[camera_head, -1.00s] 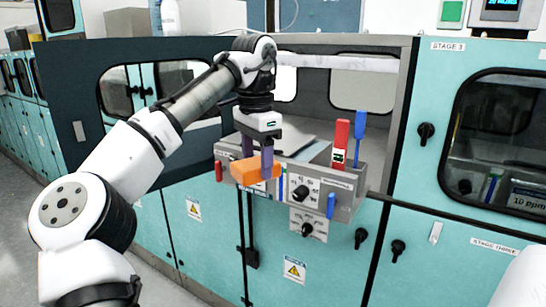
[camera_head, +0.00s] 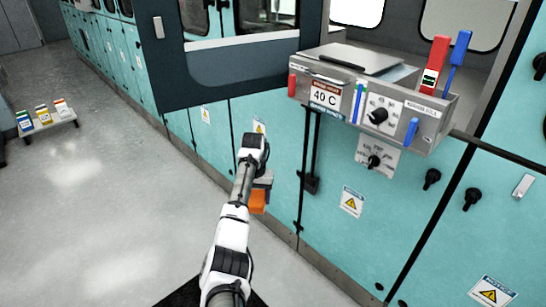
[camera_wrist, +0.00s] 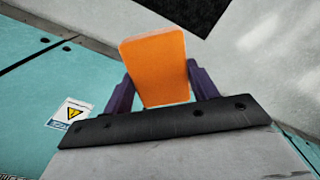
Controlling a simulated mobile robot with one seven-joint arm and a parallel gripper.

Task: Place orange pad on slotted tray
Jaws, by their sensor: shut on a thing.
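My gripper (camera_head: 262,184) is shut on the orange pad (camera_head: 258,202), low in front of the teal cabinets in the head view. In the wrist view the orange pad (camera_wrist: 156,60) stands up between the two purple fingers of my gripper (camera_wrist: 160,88). A low, light tray (camera_head: 52,126) stands near the floor at the far left of the head view, well apart from my gripper. It bears several small coloured blocks. Its slots are too small to make out.
A steel bath unit (camera_head: 330,75) with a dial and red and blue handles juts from the cabinets at upper right. Teal cabinet doors (camera_head: 285,150) line the right side of my arm. The grey floor (camera_head: 110,200) between my arm and the tray is clear.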

